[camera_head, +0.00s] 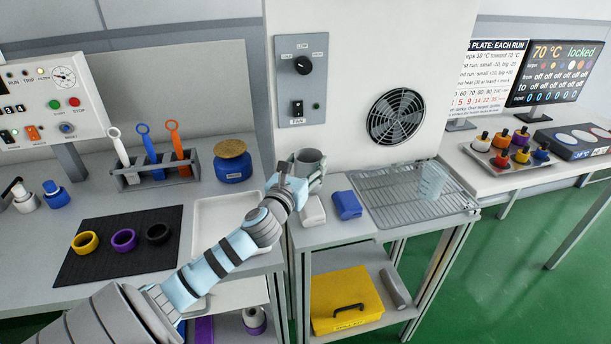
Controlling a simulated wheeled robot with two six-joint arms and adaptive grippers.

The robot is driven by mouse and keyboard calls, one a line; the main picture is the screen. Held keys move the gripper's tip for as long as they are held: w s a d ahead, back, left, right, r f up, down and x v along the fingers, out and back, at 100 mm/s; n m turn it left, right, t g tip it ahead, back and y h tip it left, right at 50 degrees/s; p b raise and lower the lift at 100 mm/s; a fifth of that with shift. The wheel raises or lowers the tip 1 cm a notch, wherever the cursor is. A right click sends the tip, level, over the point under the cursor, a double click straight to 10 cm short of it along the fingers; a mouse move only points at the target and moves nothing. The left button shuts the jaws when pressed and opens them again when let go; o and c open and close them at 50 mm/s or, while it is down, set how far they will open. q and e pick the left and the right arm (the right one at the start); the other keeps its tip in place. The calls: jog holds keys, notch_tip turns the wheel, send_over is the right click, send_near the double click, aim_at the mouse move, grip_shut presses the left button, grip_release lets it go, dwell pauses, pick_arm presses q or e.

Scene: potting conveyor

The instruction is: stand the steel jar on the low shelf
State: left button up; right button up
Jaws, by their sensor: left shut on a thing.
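The steel jar (309,157) is a grey, open-topped cylinder at the back left of the middle bench, in front of the white cabinet. My left gripper (304,177) is shut on it from the near side, and the arm and gripper hide its lower part. I cannot tell whether its base touches the bench top. The low shelf (372,327) is under the middle bench. It holds a yellow spill kit case (343,299) and a grey cylinder (395,288) lying at its right. My right gripper is not in view.
A white block (312,211) and a blue folded thing (347,204) lie near the jar. A wire rack (400,195) with a clear beaker (431,182) is to the right. A blue corked jar (233,165) and white tray (207,227) stand left. Little shelf room shows beside the case.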

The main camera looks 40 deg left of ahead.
pick_arm(q)
notch_tip(320, 180, down, 2)
jog(key=shift+w+a+f+b, duration=0.1)
jog(key=shift+f+b, duration=0.1)
jog(key=shift+b, duration=0.2)
jog(key=shift+w+a, duration=0.1)
jog(key=o, duration=1.3)
jog(key=shift+f, duration=0.1)
jog(key=shift+o, duration=0.2)
